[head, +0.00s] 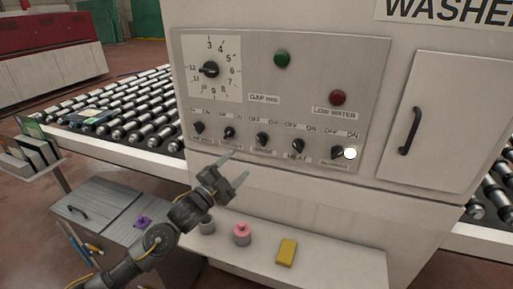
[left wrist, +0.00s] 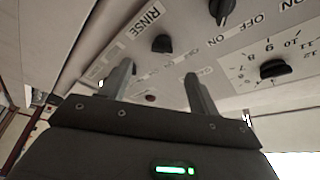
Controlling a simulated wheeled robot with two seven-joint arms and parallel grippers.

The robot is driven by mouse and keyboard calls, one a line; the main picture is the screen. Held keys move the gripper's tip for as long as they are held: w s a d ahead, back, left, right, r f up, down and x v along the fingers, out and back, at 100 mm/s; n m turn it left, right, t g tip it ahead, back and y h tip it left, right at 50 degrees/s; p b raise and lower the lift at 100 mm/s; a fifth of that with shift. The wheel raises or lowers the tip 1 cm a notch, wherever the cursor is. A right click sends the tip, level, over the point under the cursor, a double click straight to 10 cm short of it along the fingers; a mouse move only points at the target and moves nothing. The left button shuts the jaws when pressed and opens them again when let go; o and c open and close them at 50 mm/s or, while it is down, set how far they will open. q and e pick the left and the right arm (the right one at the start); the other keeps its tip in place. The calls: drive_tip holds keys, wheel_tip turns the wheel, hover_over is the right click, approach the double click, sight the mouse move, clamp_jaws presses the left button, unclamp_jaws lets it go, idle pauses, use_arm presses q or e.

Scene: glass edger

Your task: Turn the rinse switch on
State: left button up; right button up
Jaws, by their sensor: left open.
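The control panel (head: 300,75) on the washer has a row of several small black switches with OFF and ON marks above them. The rinse switch (head: 262,139) seems to be the middle one; its small label is hard to read, and its pointer seems to lean left, toward OFF. My left gripper (head: 239,167) is open and empty, just below and in front of the panel, apart from the switches. In the left wrist view, the RINSE label (left wrist: 140,22) shows clearly near a black knob (left wrist: 162,44), beyond my open fingers (left wrist: 159,72).
A heat switch (head: 298,145) is to the right of it. A timer dial (head: 209,70), green lamp (head: 282,58) and red lamp (head: 338,97) are above. A shelf below holds a pink-topped item (head: 242,234) and a yellow block (head: 287,253). A white dot (head: 350,153) shows by the rightmost switch.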

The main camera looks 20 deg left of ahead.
sight(259, 141)
use_arm(q)
drive_tip(key=p+x, duration=0.1)
drive_tip(key=x, duration=0.2)
drive_tip(key=p+x, duration=0.1)
drive_tip(key=x, duration=0.2)
drive_tip(key=r+p+x, duration=0.1)
drive_tip(key=x, duration=0.2)
drive_tip(key=shift+d, duration=0.1)
drive_tip(key=shift+p+x, duration=0.3)
drive_tip(key=shift+x, duration=0.55)
drive_tip(key=shift+f, duration=0.15)
drive_tip(key=c, duration=1)
drive_tip(key=shift+o, duration=0.2)
